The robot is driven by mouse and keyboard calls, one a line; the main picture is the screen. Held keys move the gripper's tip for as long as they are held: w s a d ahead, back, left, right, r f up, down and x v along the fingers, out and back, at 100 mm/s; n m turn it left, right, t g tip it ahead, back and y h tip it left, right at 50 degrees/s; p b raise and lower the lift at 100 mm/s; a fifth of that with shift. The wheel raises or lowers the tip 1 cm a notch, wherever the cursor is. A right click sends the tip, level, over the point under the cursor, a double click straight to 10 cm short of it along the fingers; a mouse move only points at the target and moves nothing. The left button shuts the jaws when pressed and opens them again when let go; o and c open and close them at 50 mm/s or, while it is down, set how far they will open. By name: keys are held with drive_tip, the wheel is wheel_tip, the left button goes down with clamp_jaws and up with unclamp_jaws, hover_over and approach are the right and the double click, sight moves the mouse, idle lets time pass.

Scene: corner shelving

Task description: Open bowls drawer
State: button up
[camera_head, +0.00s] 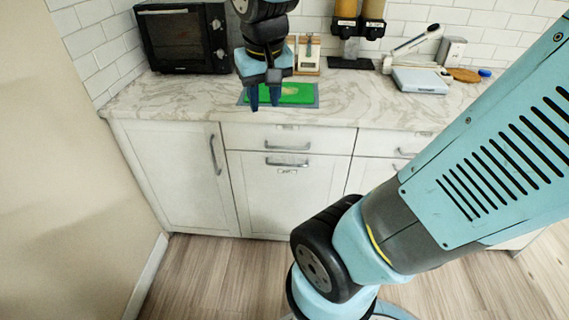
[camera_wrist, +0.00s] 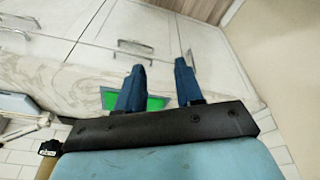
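The white top drawer (camera_head: 250,136) under the counter has a grey bar handle (camera_head: 287,147) and looks shut. Below it is a lower white front (camera_head: 290,205) with its own bar handle (camera_head: 286,163), also shut. Small labels on both are too blurred to read, so I cannot tell which is the bowls drawer.
The marble counter (camera_head: 170,98) carries a green board (camera_head: 297,94), a black oven (camera_head: 183,38), dispensers (camera_head: 358,22) and a white scale (camera_head: 420,80). A cabinet door (camera_head: 175,170) is at left, another drawer at right (camera_head: 375,143). A wall stands at far left.

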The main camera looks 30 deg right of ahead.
drive_tip(key=w+d+f+n+h, duration=0.15)
drive_tip(key=w+f+h, duration=0.45)
drive_tip(key=f, duration=0.9)
drive_tip(key=w+d+f+h, duration=0.2)
drive_tip(key=w+f+h, duration=0.4)
drive_tip(key=f, duration=0.9)
drive_tip(key=w+d+f+h, duration=0.1)
drive_tip(key=w+f+h, duration=0.6)
drive_tip(key=f, duration=0.8)
drive_tip(key=shift+t, duration=0.4)
drive_tip(key=x, duration=1.3)
drive_tip(key=shift+s+d+f, duration=0.2)
drive_tip(key=shift+f, duration=0.05)
drive_tip(key=shift+c, duration=0.5)
clamp_jaws()
